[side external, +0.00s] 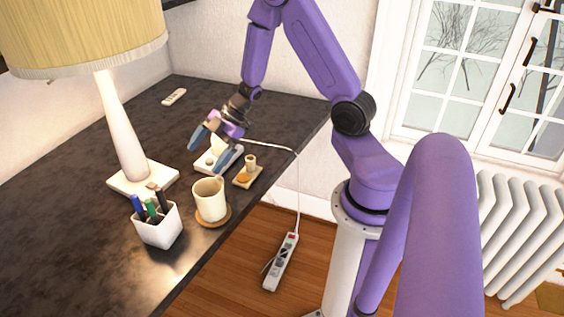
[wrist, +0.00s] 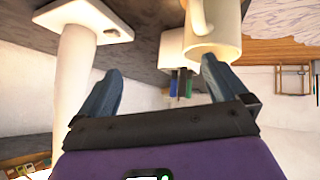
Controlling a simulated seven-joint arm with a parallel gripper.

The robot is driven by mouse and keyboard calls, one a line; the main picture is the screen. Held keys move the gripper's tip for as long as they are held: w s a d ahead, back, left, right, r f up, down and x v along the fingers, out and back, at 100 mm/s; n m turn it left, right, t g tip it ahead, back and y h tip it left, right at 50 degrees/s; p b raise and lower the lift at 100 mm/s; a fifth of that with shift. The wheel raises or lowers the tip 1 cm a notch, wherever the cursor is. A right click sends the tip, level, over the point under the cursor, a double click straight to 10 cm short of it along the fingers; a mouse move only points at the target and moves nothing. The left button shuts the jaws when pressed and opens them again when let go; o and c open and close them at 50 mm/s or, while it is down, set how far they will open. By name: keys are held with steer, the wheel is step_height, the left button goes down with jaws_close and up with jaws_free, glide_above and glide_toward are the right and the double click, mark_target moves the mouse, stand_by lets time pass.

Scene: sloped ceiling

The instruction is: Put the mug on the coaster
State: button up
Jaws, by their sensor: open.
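The cream mug (side external: 209,203) stands upright on the round brown coaster (side external: 226,219), near the front edge of the dark desk. The coaster's rim shows below and to the right of the mug. The mug also shows in the wrist view (wrist: 214,38), upside down at the top, with its handle partly cut off. My gripper (side external: 209,155) is open and empty, behind the mug and apart from it. In the wrist view my gripper (wrist: 163,78) has its two fingers wide apart with nothing between them. The coaster cannot be made out there.
A white pen cup (side external: 158,229) stands left of the mug. A lamp (side external: 127,140) stands behind it. A small cup (side external: 251,162) on a wooden tray (side external: 243,183) lies right of my gripper. A white device sits beneath my fingers. A remote (side external: 174,97) lies at the back.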

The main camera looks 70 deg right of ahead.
steer(key=s+a+r+m+h, duration=0.2)
steer(key=s+a+r+h, duration=0.4)
steer(key=a+r, duration=0.3)
steer(key=s+r+g, duration=0.1)
steer(key=s+g, duration=0.1)
steer(key=s, duration=0.8)
steer(key=s+r+g+h, duration=0.1)
steer(key=s+g, duration=0.1)
steer(key=s, duration=0.8)
steer(key=shift+s+a+r+m+g, duration=0.3)
steer(key=shift+s+a+r+g, duration=0.05)
steer(key=shift+s+a+g, duration=0.1)
steer(key=shift+w, duration=0.1)
